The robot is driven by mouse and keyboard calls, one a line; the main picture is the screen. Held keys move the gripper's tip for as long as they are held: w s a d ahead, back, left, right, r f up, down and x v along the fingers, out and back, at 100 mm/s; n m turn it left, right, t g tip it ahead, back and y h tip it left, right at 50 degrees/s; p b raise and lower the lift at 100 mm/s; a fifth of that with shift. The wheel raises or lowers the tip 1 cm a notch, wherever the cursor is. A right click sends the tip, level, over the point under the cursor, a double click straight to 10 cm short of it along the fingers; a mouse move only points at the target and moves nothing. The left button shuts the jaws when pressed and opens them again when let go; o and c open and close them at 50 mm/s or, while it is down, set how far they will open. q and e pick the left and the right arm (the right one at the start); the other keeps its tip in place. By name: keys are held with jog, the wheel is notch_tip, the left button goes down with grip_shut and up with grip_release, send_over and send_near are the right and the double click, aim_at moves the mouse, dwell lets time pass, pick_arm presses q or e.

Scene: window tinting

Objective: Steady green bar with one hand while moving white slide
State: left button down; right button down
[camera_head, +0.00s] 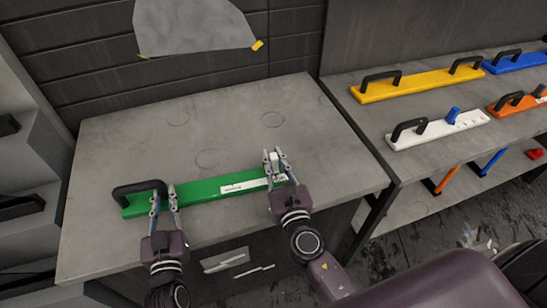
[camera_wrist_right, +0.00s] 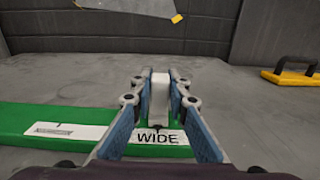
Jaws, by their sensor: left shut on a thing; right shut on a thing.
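The green bar (camera_head: 205,190) lies flat along the front of the grey table, with a black handle at its left end. It also shows in the right wrist view (camera_wrist_right: 25,122). My left gripper (camera_head: 163,198) is shut on the bar's left part, by the handle. The white slide (camera_wrist_right: 159,97) stands upright near the bar's right end, above a label reading "WIDE". My right gripper (camera_wrist_right: 155,100) is shut with its fingers on either side of the slide; it also shows in the head view (camera_head: 275,160). A white label strip lies on the bar left of the slide.
The grey table (camera_head: 120,140) is clear behind the bar. A second bench at right holds a yellow bar (camera_head: 420,84), a white bar (camera_head: 440,128), an orange bar (camera_head: 520,104) and a blue bar (camera_head: 518,62). A pale sheet (camera_head: 195,25) hangs on the back wall.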

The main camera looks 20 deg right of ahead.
pick_arm(q)
jog(key=shift+r, duration=0.15)
jog(key=shift+d, duration=0.1)
pick_arm(e)
jog(key=a, duration=1.2)
jog(key=shift+w+a, duration=0.2)
jog(key=shift+w, duration=0.2)
jog(key=c, duration=1.8)
grip_release()
jog(key=shift+d, duration=0.15)
jog(key=shift+c, duration=0.2)
jog(key=s, duration=1.2)
jog(key=shift+a, duration=0.4)
